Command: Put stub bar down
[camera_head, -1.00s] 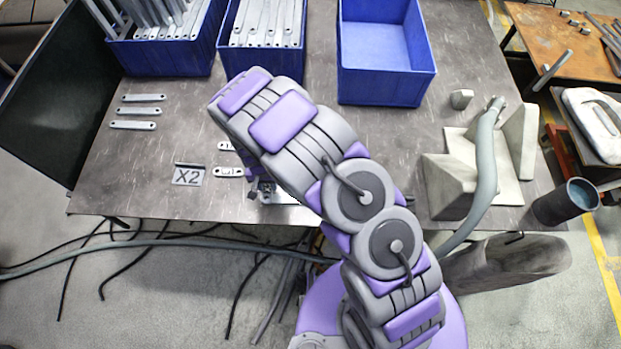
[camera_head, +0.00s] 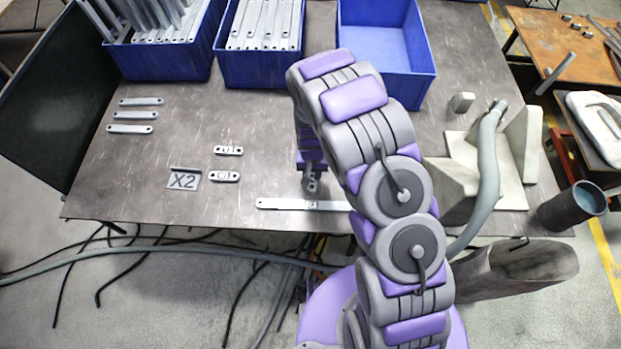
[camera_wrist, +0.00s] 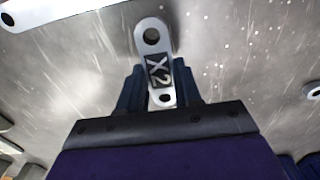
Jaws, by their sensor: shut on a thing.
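My gripper (camera_head: 311,186) is over the front middle of the table, just behind a long flat bar. In the wrist view its two dark fingers (camera_wrist: 158,85) are shut on the sides of a short grey stub bar (camera_wrist: 152,38). The bar has a hole near each end and a dark label reading X2 between them. In the head view the held bar is small and mostly hidden by the fingers. I cannot tell whether it touches the table. Two similar short labelled bars, a rear one (camera_head: 229,150) and a front one (camera_head: 224,177), lie to the left.
An X2 sign (camera_head: 183,180) stands left of the short bars. The long bar (camera_head: 285,204) lies near the front edge. Several bars (camera_head: 134,115) lie far left. Two blue bins hold bars; the right blue bin (camera_head: 385,45) is empty. Pale blocks (camera_head: 527,145) and a hose stand right.

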